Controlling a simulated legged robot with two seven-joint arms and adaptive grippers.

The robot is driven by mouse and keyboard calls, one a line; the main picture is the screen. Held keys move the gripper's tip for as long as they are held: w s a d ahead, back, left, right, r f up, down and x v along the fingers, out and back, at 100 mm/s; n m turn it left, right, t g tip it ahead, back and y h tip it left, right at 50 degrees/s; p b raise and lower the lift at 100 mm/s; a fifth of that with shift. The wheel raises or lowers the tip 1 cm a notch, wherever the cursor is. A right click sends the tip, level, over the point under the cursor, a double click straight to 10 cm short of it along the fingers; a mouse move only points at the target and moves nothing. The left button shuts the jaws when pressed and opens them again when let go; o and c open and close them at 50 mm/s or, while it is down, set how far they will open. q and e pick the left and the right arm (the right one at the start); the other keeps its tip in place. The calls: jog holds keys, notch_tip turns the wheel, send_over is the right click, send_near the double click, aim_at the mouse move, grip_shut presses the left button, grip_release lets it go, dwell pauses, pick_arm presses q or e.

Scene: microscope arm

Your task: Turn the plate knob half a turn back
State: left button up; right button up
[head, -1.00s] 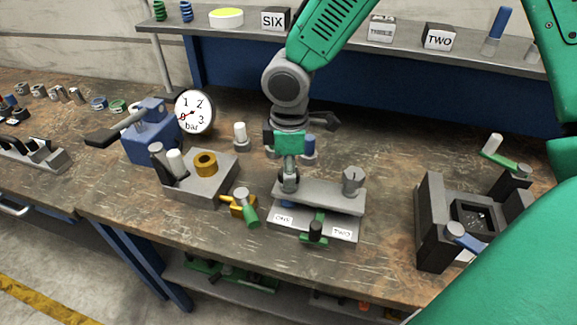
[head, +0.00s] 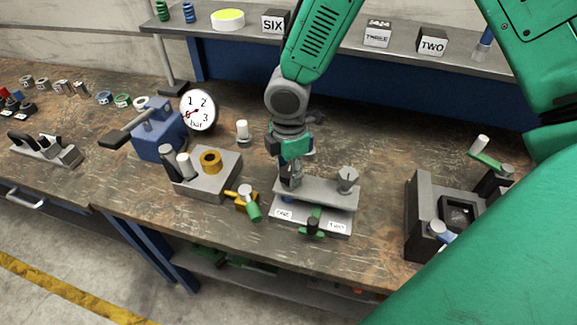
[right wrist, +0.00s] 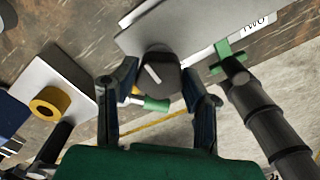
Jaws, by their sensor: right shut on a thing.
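The plate knob (right wrist: 160,75), dark and round with a white line across its top, sits between the two fingers of my right gripper in the right wrist view. My right gripper (head: 291,178) is shut on it at the left end of the raised grey plate (head: 315,191), coming from above. In the head view the fingers mostly hide this knob. A second, grey knob (head: 347,180) stands free at the plate's right end. The lower plate carries the labels ONE (head: 284,214) and TWO (head: 337,227). My left gripper is not in view.
A green lever with a black knob (head: 313,226) stands at the plate's front. A yellow valve with a green handle (head: 251,208) and a grey block with a brass ring (head: 211,161) lie to the left. A dark vise-like fixture (head: 425,215) stands to the right.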

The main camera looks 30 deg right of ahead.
aim_at(288, 169)
jog(key=shift+w, duration=0.1)
jog(key=o, duration=1.2)
jog(key=shift+c, duration=0.2)
jog(key=shift+w+f, duration=0.1)
jog(key=shift+f, duration=0.05)
jog(key=shift+r, duration=0.5)
notch_tip(288, 169, up, 11)
jog(key=shift+w, duration=0.1)
